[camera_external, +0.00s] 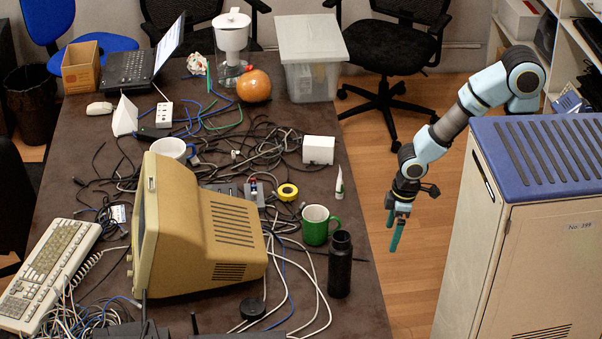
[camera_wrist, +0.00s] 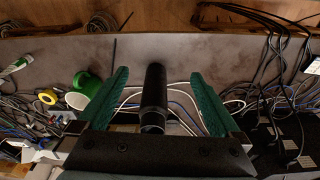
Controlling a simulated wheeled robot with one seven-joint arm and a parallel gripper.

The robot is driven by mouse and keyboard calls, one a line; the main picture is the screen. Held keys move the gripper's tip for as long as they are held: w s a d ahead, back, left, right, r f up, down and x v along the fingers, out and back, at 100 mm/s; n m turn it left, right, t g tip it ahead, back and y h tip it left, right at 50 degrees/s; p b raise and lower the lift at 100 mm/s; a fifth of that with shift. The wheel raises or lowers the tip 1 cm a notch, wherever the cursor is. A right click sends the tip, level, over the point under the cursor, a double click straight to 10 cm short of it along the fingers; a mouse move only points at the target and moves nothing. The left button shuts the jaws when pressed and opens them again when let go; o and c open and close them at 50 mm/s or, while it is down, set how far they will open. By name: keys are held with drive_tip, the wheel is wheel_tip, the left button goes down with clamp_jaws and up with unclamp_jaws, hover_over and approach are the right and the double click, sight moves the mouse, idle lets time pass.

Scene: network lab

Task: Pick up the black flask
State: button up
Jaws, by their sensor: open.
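The black flask (camera_external: 340,265) stands upright on the brown table near its right edge, in front of the green mug (camera_external: 316,225). In the wrist view the flask (camera_wrist: 154,92) appears between the two green fingers, with a gap on each side. My gripper (camera_external: 396,236) hangs off the right side of the table, its teal fingers pointing down, apart from the flask. In the wrist view my gripper (camera_wrist: 158,95) is open and empty.
A beige monitor (camera_external: 205,230) stands left of the flask. Loose cables (camera_external: 290,290) lie around the flask's left side. A beige cabinet (camera_external: 545,260) stands right of my gripper. Floor shows between table and cabinet.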

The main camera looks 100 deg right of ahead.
wheel_tip(320, 180, up, 16)
drive_tip(key=w+f+m+g+y+p, duration=0.1)
drive_tip(key=w+f+m+y+p, duration=0.35)
drive_tip(key=f+m, duration=0.85)
drive_tip(key=w+d+r+m+t+y, duration=0.2)
drive_tip(key=d+r+m+t+y, duration=0.15)
drive_tip(key=r+m, duration=0.3)
drive_tip(key=w+d+r+m+t+y, duration=0.2)
drive_tip(key=d+r+m+t, duration=0.25)
drive_tip(key=r+m, duration=0.2)
approach(334, 268)
drive_tip(key=shift+n+t, duration=0.3)
drive_tip(key=shift+n, duration=0.1)
drive_tip(key=p+x, duration=0.1)
drive_tip(key=x, duration=0.3)
drive_tip(key=shift+w+f+p, duration=0.2)
drive_tip(key=shift+f+p, duration=0.15)
drive_tip(key=shift+w+a+f+p, duration=0.1)
drive_tip(key=shift+w+a+p, duration=0.2)
drive_tip(key=shift+a+p, duration=0.15)
drive_tip(key=p+x, duration=0.1)
drive_tip(key=x, duration=0.2)
drive_tip(key=shift+a+f, duration=0.15)
drive_tip(key=shift+a, duration=0.05)
drive_tip(key=shift+w+a+f, duration=0.25)
drive_tip(key=shift+f, duration=0.05)
